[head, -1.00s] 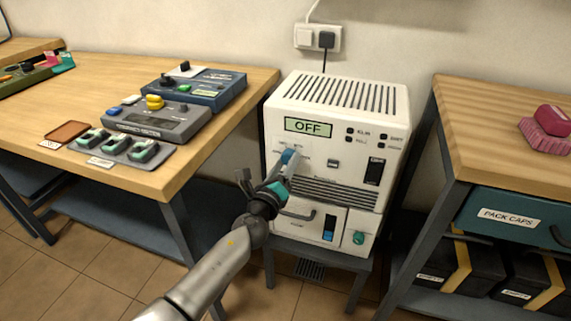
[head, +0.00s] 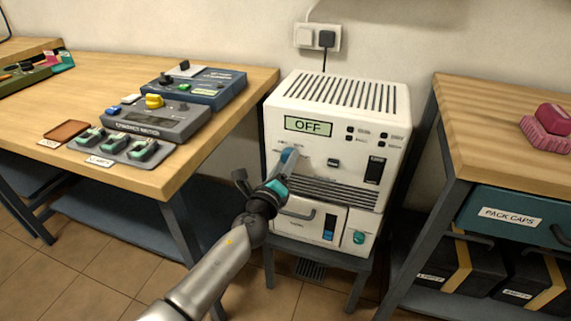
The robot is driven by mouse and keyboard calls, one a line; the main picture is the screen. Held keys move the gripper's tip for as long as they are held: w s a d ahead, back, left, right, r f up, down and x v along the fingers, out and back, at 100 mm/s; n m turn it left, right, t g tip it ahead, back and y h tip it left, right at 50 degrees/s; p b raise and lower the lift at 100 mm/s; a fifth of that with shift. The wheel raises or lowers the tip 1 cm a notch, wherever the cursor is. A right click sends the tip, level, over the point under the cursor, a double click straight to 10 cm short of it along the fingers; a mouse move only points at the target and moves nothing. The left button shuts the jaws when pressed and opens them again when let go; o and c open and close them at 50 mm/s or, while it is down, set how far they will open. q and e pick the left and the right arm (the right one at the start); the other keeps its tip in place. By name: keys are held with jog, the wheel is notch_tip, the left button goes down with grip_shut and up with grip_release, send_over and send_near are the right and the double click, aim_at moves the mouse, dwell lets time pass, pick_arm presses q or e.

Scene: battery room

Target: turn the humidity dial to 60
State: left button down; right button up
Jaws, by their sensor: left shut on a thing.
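A white cabinet unit (head: 340,92) with a vented top stands on a small grey stand, and its display (head: 309,126) reads OFF. My left gripper (head: 287,157) is at the left of its front panel, just below the display. It is shut on a dial there, which the fingers mostly hide, so I cannot read the dial's setting or marks. A teal knob (head: 359,238) and a blue switch (head: 329,229) sit low on the front, to the right of my left arm. My right gripper is not in view.
A wooden bench (head: 150,176) with grey and blue devices stands at left. A second bench (head: 500,110) with a teal drawer (head: 510,217) stands at right. A plugged socket (head: 317,38) is on the wall.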

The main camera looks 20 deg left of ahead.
pick_arm(q)
jog(key=n, duration=1)
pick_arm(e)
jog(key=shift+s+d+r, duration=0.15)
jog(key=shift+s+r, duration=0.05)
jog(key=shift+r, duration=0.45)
pick_arm(q)
jog(key=shift+n, duration=0.3)
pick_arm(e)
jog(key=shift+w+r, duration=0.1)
pick_arm(q)
jog(key=shift+c, duration=1.5)
grip_release()
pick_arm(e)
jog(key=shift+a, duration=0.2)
pick_arm(q)
jog(key=shift+s, duration=0.1)
